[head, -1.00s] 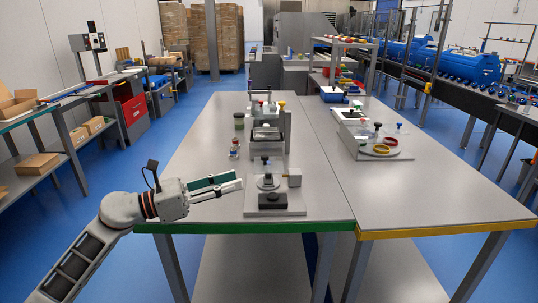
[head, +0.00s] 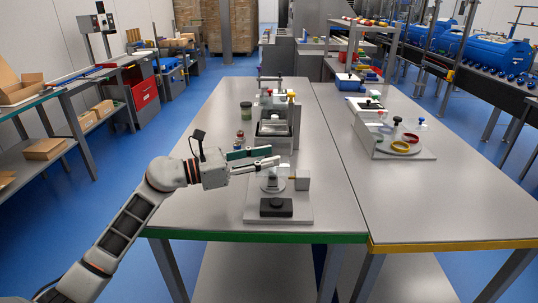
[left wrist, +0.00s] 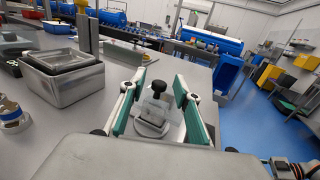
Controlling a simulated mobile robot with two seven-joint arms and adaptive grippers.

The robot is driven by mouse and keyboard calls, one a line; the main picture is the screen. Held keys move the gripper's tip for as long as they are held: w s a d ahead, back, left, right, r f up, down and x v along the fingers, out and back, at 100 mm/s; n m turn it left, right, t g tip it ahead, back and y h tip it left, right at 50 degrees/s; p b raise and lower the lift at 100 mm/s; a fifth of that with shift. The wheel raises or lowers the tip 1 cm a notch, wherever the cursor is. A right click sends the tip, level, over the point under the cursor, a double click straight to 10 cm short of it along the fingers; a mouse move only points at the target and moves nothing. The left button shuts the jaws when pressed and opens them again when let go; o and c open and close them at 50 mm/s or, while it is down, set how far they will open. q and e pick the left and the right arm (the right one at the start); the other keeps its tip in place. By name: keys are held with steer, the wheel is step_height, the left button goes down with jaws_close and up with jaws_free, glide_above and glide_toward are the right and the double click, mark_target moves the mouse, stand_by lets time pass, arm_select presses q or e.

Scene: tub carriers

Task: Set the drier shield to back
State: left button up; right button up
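A small bench device, which looks like the drier, stands on a grey base plate (head: 297,214) near the green front edge of the left table. It has a round metal part, a grey block (head: 302,180) on its right and a black pad (head: 276,207) in front. A clear panel, apparently the shield (head: 273,184), is faint; its exact position is hard to tell. My left gripper (head: 276,166) is open and empty, just above and behind the device. In the left wrist view a black knob (left wrist: 158,87) shows between its spread green-padded fingers (left wrist: 157,100).
A turntable with coloured rings (head: 401,147) is on the right table.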

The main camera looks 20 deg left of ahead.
arm_select(q)
steer(key=shift+w+d, duration=0.35)
steer(key=shift+d, duration=0.05)
arm_select(e)
steer(key=shift+w+r, duration=0.25)
steer(key=shift+w, duration=0.15)
arm_select(q)
jaws_close()
steer(key=shift+w+d, duration=0.1)
steer(key=shift+d, duration=0.05)
arm_select(e)
steer(key=shift+w+d+r, duration=0.1)
steer(key=shift+w, duration=0.05)
